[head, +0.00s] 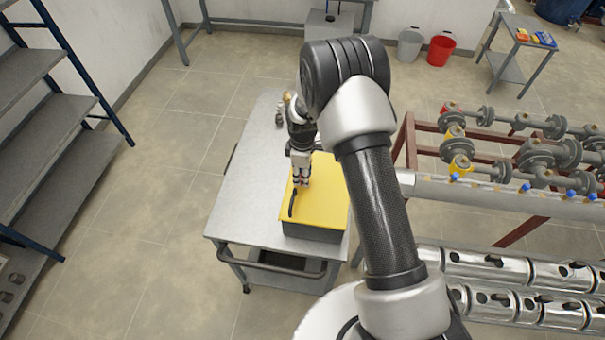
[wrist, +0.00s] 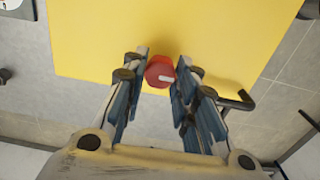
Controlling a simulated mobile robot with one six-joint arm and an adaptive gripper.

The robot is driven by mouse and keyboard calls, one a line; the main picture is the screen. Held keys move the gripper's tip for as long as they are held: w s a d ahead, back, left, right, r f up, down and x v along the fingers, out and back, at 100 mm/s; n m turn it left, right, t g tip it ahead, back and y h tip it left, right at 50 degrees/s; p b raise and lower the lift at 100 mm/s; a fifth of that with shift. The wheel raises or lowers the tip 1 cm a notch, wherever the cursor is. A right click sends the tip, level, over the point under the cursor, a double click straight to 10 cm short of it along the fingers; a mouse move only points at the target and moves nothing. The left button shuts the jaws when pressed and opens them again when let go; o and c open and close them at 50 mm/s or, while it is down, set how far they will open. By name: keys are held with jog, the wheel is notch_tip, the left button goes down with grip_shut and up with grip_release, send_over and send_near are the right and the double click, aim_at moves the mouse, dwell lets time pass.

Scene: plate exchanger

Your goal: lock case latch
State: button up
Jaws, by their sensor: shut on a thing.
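The case (head: 325,208) has a yellow lid and a dark lower body, and it sits on the cart's top. The lid (wrist: 200,30) fills much of the upper wrist view. A red latch knob (wrist: 160,72) with a white mark is at the lid's near edge in the wrist view. My gripper (head: 301,182) points down at the left part of the case. In the wrist view its two fingers stand on either side of the red knob, shut on it. The knob is hidden in the head view.
A black handle (head: 292,204) shows by the lid's left edge. The grey cart (head: 235,190) has free top left of the case. Small items (head: 281,112) stand at its far end. Pipes with valves (head: 540,155) stand to the right, and shelves (head: 50,150) to the left.

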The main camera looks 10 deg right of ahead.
jog(key=m+b, duration=0.2)
jog(key=m, duration=0.2)
jog(key=shift+f+b, duration=0.1)
jog(key=shift+b, duration=0.25)
jog(key=m+b, duration=0.2)
jog(key=m, duration=0.2)
jog(key=shift+m, duration=0.3)
jog(key=m+b, duration=0.1)
jog(key=m, duration=0.3)
jog(key=shift+b, duration=0.3)
jog(key=m+b, duration=0.1)
jog(key=m, duration=0.4)
jog(key=shift+m, duration=0.3)
jog(key=o, duration=0.8)
